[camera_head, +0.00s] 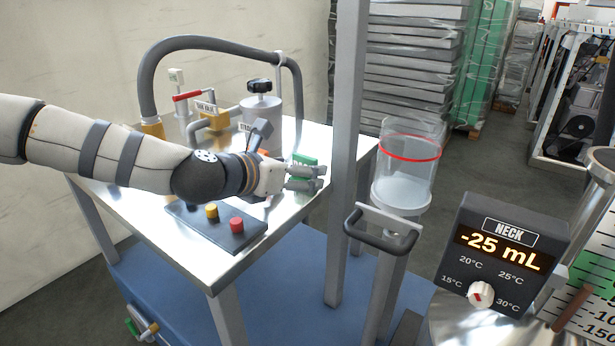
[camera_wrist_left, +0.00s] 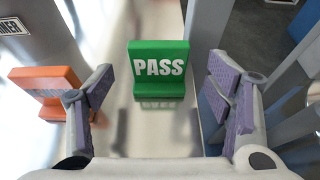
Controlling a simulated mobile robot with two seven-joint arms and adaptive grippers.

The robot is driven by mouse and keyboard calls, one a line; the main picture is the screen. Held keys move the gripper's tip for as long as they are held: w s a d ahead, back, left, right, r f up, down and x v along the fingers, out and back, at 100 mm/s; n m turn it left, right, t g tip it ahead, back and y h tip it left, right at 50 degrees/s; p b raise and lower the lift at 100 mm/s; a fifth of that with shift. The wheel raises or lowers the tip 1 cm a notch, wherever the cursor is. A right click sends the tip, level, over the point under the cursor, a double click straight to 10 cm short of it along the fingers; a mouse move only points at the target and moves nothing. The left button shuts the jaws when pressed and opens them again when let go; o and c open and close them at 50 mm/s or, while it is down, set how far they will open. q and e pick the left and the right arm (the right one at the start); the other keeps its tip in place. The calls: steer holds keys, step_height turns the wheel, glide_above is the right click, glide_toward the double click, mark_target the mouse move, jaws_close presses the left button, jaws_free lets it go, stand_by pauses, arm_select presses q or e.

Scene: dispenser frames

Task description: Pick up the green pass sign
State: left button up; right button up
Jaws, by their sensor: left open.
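The green pass sign (camera_wrist_left: 158,68) stands upright on the shiny metal table top (camera_wrist_left: 150,137), its white PASS lettering facing the left wrist camera. In the head view the pass sign (camera_head: 304,160) shows only in part behind my left gripper (camera_head: 322,178). In the left wrist view my left gripper (camera_wrist_left: 160,95) is open, with one finger on either side of the sign's line and the sign a little ahead between them. I see no contact with it. My right gripper is not in view.
An orange sign (camera_wrist_left: 47,88) stands just left of the gripper's left finger. A grey frame post (camera_head: 347,150) rises close to the right. A button panel (camera_head: 217,226) lies at the table's front. A clear cylinder (camera_head: 408,165) stands beyond the post.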

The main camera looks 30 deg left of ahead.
mark_target(304, 179)
arm_select(q)
steer(key=x, duration=0.3)
steer(key=shift+f, duration=0.25)
steer(key=shift+w, duration=0.15)
steer(key=shift+r, duration=0.2)
steer(key=shift+c, duration=0.3)
steer(key=c, duration=1.2)
steer(key=shift+c, duration=0.2)
